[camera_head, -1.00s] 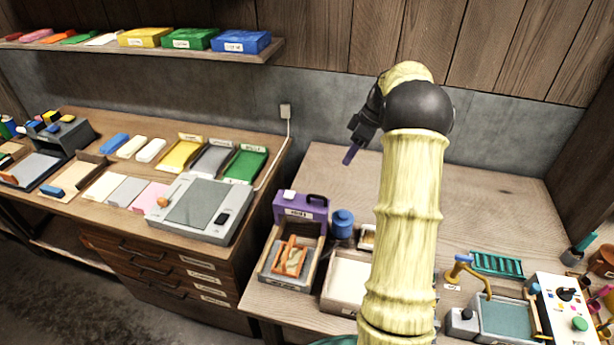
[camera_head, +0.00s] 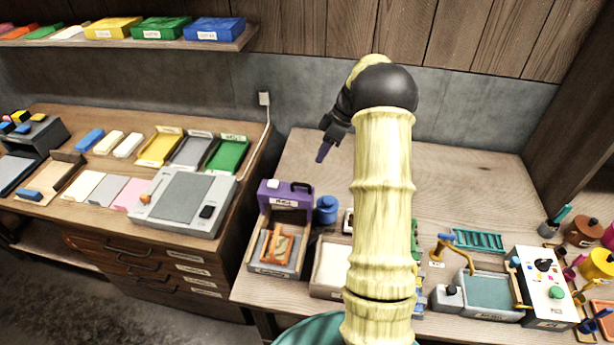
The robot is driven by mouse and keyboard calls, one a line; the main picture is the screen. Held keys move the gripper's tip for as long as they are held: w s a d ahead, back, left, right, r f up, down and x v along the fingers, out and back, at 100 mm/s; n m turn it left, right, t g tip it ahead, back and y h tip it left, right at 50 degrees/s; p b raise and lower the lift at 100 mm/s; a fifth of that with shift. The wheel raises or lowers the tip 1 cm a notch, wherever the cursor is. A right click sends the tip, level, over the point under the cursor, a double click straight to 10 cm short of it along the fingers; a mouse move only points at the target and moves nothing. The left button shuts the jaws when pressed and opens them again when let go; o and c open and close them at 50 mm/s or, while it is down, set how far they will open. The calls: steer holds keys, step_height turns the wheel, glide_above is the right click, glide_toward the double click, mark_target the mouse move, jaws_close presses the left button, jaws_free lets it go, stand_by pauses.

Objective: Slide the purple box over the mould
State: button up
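The purple box (camera_head: 285,196) has a white label and a dark handle and stands at the back end of a wooden tray (camera_head: 254,258) on the right-hand table. An orange-brown framed piece (camera_head: 279,246), which looks like the mould, lies on a grey pad at the front of that tray. The box is behind this piece, not over it.
A blue jar (camera_head: 327,210) stands right beside the box. A pale-filled tray (camera_head: 331,268) is right of the wooden tray, partly behind my arm. A grey machine (camera_head: 183,203) sits on the left table. The right-hand table is clear at the back.

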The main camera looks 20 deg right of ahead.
steer(key=p+x, duration=0.3)
steer(key=x, duration=0.8)
steer(key=shift+w+a+f, duration=0.1)
steer(key=shift+f, duration=0.2)
jaws_close()
